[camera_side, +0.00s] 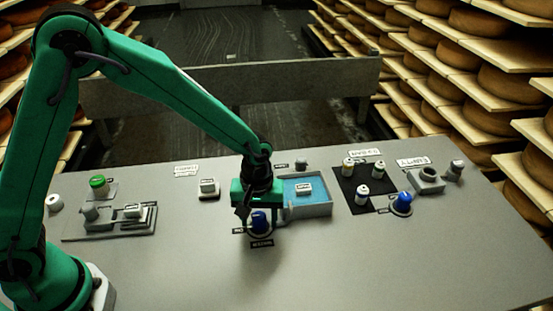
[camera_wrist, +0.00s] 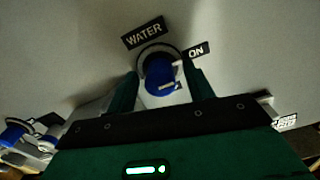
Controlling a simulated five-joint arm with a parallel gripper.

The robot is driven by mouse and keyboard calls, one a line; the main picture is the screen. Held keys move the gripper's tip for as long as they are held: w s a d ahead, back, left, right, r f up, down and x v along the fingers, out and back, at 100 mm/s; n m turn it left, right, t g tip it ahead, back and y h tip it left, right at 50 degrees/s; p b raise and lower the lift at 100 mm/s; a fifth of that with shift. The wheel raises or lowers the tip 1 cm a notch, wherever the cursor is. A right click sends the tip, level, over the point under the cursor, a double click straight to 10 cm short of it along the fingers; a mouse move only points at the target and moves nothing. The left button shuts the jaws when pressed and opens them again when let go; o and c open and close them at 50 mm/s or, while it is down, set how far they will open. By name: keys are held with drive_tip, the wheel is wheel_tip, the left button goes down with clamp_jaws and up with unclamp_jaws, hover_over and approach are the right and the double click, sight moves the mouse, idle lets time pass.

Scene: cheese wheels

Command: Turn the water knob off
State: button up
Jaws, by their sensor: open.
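The blue water knob (camera_side: 260,223) sits in a pale round base on the grey table, below my gripper (camera_side: 259,206) in the side view. In the wrist view the knob (camera_wrist: 158,74) shows between the two green fingers of my gripper (camera_wrist: 165,84), which are apart, one on each side. I cannot tell whether they touch it. A black WATER label (camera_wrist: 144,32) lies beside the knob, and a black ON label (camera_wrist: 196,51) is at its right. A white mark shows on the knob. Part of the knob is hidden by the fingers in the side view.
A blue-bottomed tray (camera_side: 328,208) stands right behind the knob. A second blue knob (camera_side: 402,204) and a black mat (camera_side: 349,187) with small white jars are farther right. A green button (camera_side: 98,182) is at the left. The table's front is clear.

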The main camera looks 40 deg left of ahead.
drive_tip(key=shift+f, duration=0.1)
drive_tip(key=c, duration=1)
drive_tip(key=shift+o, duration=0.2)
